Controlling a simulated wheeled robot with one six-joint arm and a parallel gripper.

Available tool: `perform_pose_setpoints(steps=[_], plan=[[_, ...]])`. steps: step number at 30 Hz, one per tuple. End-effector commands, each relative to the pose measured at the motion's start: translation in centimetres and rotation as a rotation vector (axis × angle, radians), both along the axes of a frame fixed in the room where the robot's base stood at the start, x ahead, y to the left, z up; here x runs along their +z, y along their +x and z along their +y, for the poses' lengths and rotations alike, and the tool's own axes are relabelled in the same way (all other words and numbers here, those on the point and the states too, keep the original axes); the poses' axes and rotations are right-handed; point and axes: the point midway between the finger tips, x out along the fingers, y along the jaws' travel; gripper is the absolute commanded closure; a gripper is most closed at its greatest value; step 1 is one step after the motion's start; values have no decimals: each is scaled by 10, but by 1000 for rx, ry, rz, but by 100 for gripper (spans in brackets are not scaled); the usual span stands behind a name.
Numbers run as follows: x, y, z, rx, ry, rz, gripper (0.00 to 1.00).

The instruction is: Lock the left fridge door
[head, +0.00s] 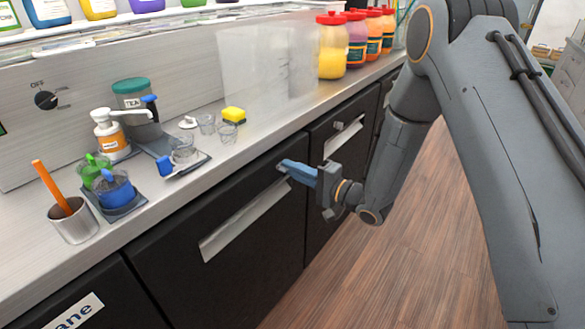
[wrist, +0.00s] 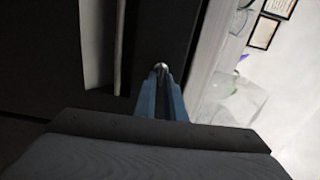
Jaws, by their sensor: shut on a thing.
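The left fridge door (head: 215,225) is a black panel under the steel counter, with a long silver handle (head: 247,220). It looks closed, about flush with the door to its right. My gripper (head: 283,166) reaches in from the right, with its blue fingers at the upper right corner of this door. In the wrist view the fingers (wrist: 160,80) are close together on a small round silver lock knob (wrist: 160,67). The fingers hide most of the knob, and I cannot tell its turn angle.
The wooden floor (head: 400,240) in front is clear.

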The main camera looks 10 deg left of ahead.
Motion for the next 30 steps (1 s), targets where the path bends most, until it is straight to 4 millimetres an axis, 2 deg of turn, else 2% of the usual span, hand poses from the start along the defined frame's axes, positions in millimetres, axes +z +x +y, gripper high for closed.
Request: perform_pose_setpoints(steps=[19, 20, 22, 30], plan=[[-1, -1, 0, 1, 18, 47, 100], [-1, -1, 0, 1, 18, 47, 87], [-1, -1, 0, 1, 18, 47, 77], [-1, 0, 0, 0, 19, 45, 77]])
